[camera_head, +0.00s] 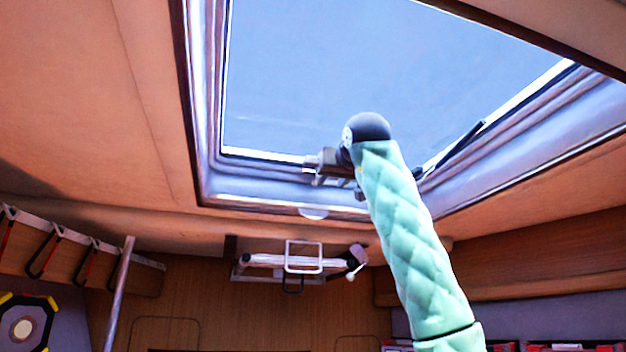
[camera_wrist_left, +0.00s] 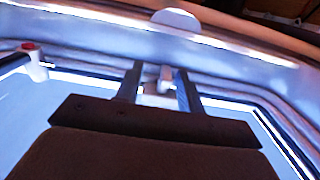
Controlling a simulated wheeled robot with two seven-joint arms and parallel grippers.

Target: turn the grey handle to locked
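The grey handle (camera_wrist_left: 165,78) shows in the left wrist view as a small pale piece on the window's frame, between the fingers of my left gripper (camera_wrist_left: 160,82). The fingers stand apart on either side of it, and I see no clear contact. In the head view my left gripper (camera_head: 318,167) is at the lower edge of the roof window, and the handle cannot be made out behind the gripper and wrist. Whether the handle stands at locked cannot be read. My right gripper is not in view.
The window frame (camera_head: 255,185) surrounds the pane closely. A dark stay (camera_head: 460,145) is right of my wrist. A small white fitting with a red top (camera_wrist_left: 35,62) sits left in the wrist view. A white rack (camera_head: 303,257) hangs on the wall below.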

